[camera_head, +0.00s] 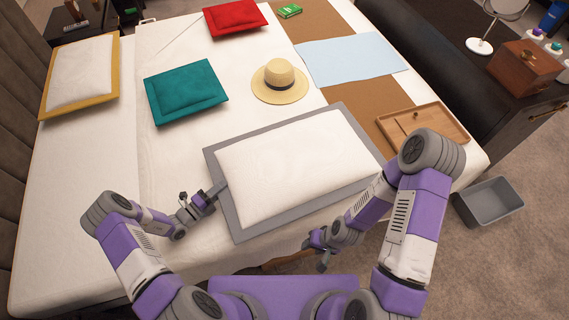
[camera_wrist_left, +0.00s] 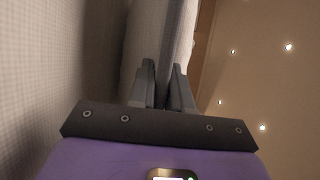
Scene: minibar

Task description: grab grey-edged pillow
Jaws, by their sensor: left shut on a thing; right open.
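The grey-edged pillow (camera_head: 297,160) is white with a wide flat grey border and lies at the front of the bed. My left gripper (camera_head: 215,191) is at its left edge, shut on the grey border. In the left wrist view the two fingers (camera_wrist_left: 168,92) close on the pillow's edge (camera_wrist_left: 176,50). My right gripper (camera_head: 318,245) is open and empty, in front of the pillow's near edge and apart from it. Its fingertips are small and partly hidden by the wrist.
On the bed (camera_head: 60,215) are a teal pillow (camera_head: 186,91), a red pillow (camera_head: 236,18), a yellow-edged pillow (camera_head: 82,75), a straw hat (camera_head: 279,82) and a light blue cloth (camera_head: 350,59). A wooden tray (camera_head: 440,121) lies right; a grey bin (camera_head: 489,202) stands on the floor.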

